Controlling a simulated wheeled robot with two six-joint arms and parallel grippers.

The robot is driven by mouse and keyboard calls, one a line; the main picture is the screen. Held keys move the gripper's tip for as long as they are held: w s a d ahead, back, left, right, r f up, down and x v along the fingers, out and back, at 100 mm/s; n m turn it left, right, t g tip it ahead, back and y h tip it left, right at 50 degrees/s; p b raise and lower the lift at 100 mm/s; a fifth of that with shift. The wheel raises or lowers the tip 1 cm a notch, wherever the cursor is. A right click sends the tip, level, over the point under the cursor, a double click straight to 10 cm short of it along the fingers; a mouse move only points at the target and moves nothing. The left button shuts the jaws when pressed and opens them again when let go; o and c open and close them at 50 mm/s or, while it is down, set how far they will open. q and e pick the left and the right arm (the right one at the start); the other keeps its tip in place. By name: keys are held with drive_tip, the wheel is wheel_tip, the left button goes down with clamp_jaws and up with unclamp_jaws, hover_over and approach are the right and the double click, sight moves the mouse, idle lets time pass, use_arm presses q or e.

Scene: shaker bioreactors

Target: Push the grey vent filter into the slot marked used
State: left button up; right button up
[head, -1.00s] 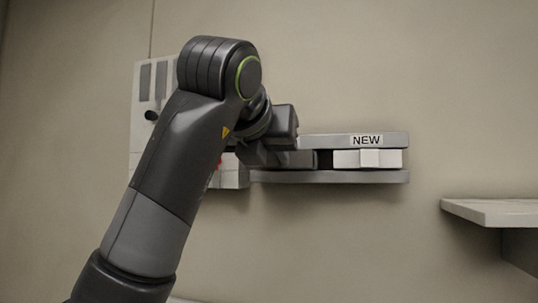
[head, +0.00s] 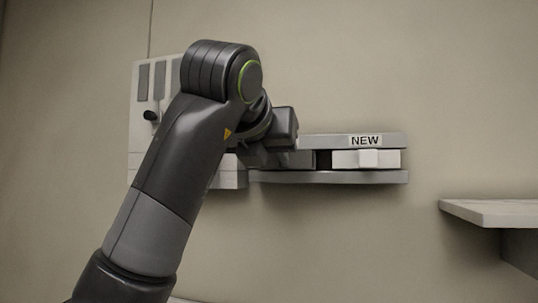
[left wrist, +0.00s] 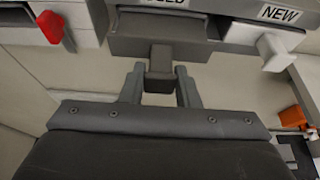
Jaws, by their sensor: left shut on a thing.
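The grey vent filter (left wrist: 163,45) is a flat block with a square tab, under the partly cut-off USED label (left wrist: 165,2) in the left wrist view. Its body is at the mouth of that slot; how deep it sits I cannot tell. My left gripper (left wrist: 161,78) is shut on the tab, one finger on each side. In the head view my left gripper (head: 277,157) is at the left part of the wall rack (head: 330,177), and my arm hides much of the filter (head: 300,159). My right gripper is not in view.
A white filter (head: 366,158) sits in the slot marked NEW, to the right; its tab (left wrist: 273,50) sticks out. A red handle (left wrist: 50,27) is at the left and an orange part (left wrist: 292,117) at the right. A shelf (head: 500,210) juts out at the right.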

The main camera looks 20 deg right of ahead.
use_arm(q)
drive_tip(key=shift+w+d+p, duration=0.3)
drive_tip(key=shift+w+d, duration=0.25)
drive_tip(key=shift+w, duration=0.3)
idle(0.9)
drive_tip(key=shift+w+d, duration=0.8)
drive_tip(key=shift+w, duration=0.35)
idle(1.7)
drive_tip(key=o, duration=1.1)
drive_tip(key=shift+c, duration=0.2)
drive_tip(key=shift+s+a, duration=0.1)
drive_tip(key=shift+s+a+r, duration=0.1)
drive_tip(key=shift+s, duration=0.1)
drive_tip(key=b+v, duration=0.6)
drive_tip(key=v, duration=1.1)
